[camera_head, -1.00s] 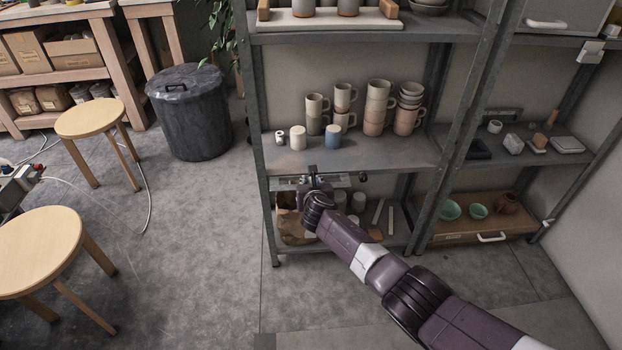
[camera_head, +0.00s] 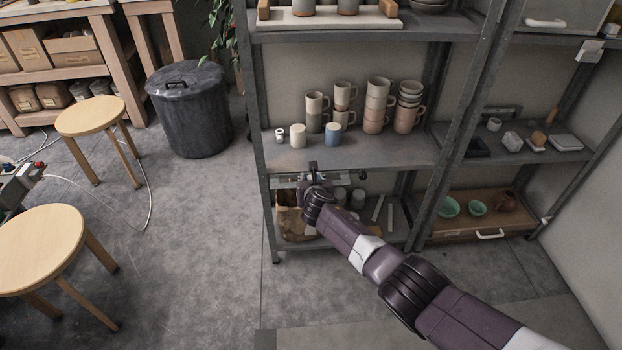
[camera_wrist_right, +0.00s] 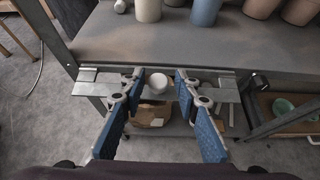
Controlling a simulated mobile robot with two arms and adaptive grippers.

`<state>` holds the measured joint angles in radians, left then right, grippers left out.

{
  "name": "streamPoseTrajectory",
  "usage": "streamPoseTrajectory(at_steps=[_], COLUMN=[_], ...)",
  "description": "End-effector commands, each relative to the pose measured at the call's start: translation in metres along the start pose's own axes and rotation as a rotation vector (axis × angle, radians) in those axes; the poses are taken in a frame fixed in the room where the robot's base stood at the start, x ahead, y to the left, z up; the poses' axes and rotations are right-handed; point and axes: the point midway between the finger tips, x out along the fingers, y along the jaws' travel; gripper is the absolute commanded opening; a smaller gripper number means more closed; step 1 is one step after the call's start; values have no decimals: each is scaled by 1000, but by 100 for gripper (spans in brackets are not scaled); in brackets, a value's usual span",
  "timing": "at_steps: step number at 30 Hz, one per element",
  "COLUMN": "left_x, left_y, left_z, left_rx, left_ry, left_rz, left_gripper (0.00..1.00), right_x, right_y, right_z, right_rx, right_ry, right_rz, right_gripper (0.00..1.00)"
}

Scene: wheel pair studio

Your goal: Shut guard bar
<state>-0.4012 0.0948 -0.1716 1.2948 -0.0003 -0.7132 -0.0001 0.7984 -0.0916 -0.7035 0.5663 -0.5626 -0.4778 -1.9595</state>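The guard bar (camera_head: 288,183) is a grey metal strip along the front edge of the middle shelf, partly hidden by my right gripper. In the right wrist view the bar (camera_wrist_right: 108,89) runs across the picture just in front of the shelf edge, with brackets near its ends. A round whitish knob (camera_wrist_right: 157,82) sits at its middle. My right gripper (camera_head: 313,170) is at the bar. In the wrist view its blue-padded fingers (camera_wrist_right: 160,80) are apart, one on each side of the knob; I cannot tell whether they touch it. My left gripper is out of view.
Cups (camera_head: 298,136) and stacked mugs (camera_head: 378,108) stand on the middle shelf (camera_head: 290,157) above the bar. A paper bag (camera_head: 290,222) and other items are on the lower shelf.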

Motion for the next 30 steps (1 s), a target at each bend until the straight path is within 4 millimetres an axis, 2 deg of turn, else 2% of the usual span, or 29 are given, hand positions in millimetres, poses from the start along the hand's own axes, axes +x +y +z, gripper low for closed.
streamPoseTrajectory(at_steps=[16, 30], left_x=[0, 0], left_y=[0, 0], left_z=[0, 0], left_rx=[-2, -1], left_ry=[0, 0], left_rz=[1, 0], left_gripper=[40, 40], right_x=[-6, -48], right_y=[1, 0], right_z=[1, 0], right_rx=[2, 1], right_ry=[-4, -3], right_rz=[1, 2], right_gripper=[36, 36])
